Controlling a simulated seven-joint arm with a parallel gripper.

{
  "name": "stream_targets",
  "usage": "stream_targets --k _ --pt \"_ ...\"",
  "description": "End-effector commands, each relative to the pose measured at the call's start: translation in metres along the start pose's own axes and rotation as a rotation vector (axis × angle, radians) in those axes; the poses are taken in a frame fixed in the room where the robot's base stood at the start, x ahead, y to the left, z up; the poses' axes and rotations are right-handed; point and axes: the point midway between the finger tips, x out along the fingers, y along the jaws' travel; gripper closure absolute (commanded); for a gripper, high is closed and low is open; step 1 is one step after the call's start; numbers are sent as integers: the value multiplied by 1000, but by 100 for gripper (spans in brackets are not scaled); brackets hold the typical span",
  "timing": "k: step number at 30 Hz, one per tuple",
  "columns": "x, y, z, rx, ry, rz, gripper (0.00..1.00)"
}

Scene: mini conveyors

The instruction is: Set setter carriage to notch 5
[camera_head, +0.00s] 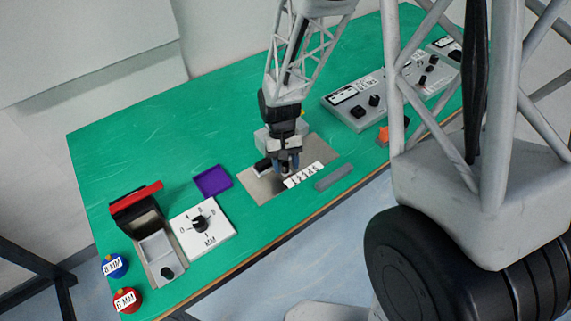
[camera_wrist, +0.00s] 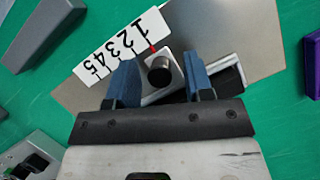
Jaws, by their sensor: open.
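The setter is a metal plate (camera_head: 262,188) on the green table, with a white scale strip (camera_wrist: 120,48) numbered 1 to 5; the strip also shows in the head view (camera_head: 304,175). In the wrist view the carriage is a light block with a round black knob (camera_wrist: 160,72). Its red pointer (camera_wrist: 152,48) stands by the 1 end of the scale. My gripper (camera_wrist: 160,62) is open, with one blue finger on each side of the knob and gaps showing. In the head view my gripper (camera_head: 284,162) hides most of the carriage.
A grey bar (camera_head: 334,178) lies right of the plate and a purple tray (camera_head: 213,181) left of it. A dial box (camera_head: 203,229), a lidded box (camera_head: 150,240) and two round knobs stand at the near left. Control panels (camera_head: 358,98) stand at the far right.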

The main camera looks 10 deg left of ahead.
Motion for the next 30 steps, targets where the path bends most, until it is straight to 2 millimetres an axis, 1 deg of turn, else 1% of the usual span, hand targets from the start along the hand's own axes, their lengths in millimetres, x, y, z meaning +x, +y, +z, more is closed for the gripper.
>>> stream_targets --k 4,12,20,21,22,30 --pt "5 0 0 0 -1 0 53" --pt "6 0 0 0 0 0 53" --pt "6 0 0 0 0 0 93" --pt "6 0 0 0 0 0 99" --pt "6 0 0 0 0 0 100" --pt "5 2 -1 1 0 0 100"
